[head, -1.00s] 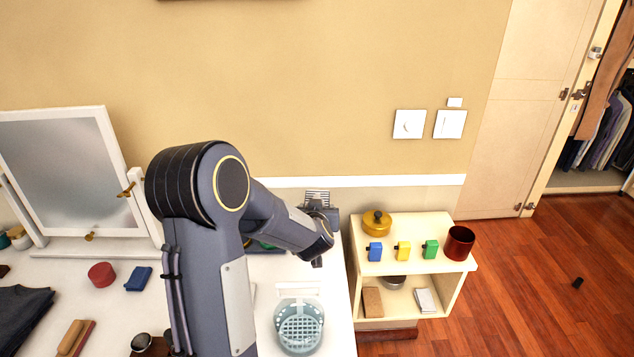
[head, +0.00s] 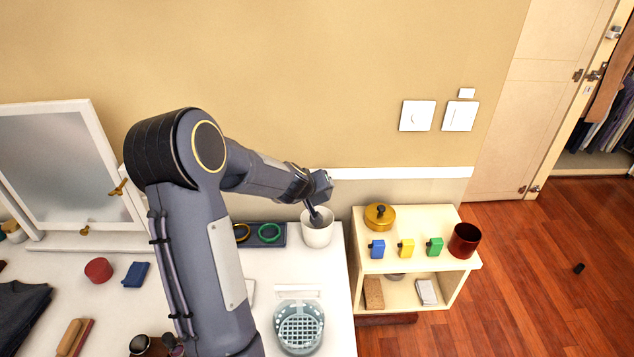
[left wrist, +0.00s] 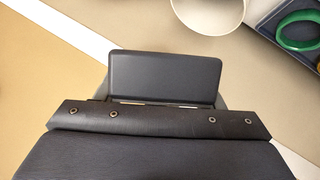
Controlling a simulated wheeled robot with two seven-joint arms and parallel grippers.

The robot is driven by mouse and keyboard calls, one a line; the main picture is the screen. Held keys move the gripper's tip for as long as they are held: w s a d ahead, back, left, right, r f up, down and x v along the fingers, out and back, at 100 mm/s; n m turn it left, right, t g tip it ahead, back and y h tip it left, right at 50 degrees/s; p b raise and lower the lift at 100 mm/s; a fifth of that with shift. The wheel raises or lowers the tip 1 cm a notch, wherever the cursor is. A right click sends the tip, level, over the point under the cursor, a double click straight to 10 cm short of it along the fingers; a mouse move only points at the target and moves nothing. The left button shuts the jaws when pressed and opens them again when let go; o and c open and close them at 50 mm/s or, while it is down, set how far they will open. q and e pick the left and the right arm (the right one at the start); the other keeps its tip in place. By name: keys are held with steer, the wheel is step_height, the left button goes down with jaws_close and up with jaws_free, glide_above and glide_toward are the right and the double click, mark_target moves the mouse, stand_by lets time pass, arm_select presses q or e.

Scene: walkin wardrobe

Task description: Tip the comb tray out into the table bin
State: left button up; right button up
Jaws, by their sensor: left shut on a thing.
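My left gripper (head: 317,203) is at the mouth of a white round bin (head: 318,236) at the back right of the table, pointing down. It is shut on the comb tray, which is largely hidden in the head view by the gripper and the bin. In the left wrist view, a dark flat plate (left wrist: 165,78) shows ahead of the wrist; I cannot tell whether it is gripper or tray. The bin (left wrist: 209,14) shows at the top, cut off by the frame. My right gripper is not in view.
A dark tray with bangles (head: 269,233) stands close left of the bin. A blue-grey basket (head: 299,329) stands nearer the front. A low shelf (head: 405,277) with a gold pot (head: 380,217) and red cup (head: 464,241) is to the right. A mirror (head: 55,165) stands at left.

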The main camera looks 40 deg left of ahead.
arm_select(q)
steer(key=h+p, duration=0.1)
steer(key=n+h+p, duration=0.1)
steer(key=h+p, duration=0.1)
steer(key=shift+a+n, duration=0.2)
steer(key=shift+n, duration=0.1)
steer(key=shift+a+f+n+g+h+p, duration=0.1)
steer(key=shift+f+n+g+h+p, duration=0.35)
steer(key=shift+h, duration=0.55)
steer(key=shift+a+f+n+h, duration=0.1)
steer(key=shift+f+n+h, duration=0.3)
steer(key=shift+h, duration=0.3)
steer(key=shift+a+f+n+t+h, duration=0.1)
steer(key=shift+f+n+t+h, duration=0.25)
steer(key=shift+n+h, duration=0.6)
steer(key=h, duration=0.1)
steer(key=h+b, duration=0.1)
steer(key=h, duration=0.1)
steer(key=shift+f+n, duration=0.4)
steer(key=shift+r+h, duration=0.1)
steer(key=shift+h, duration=0.15)
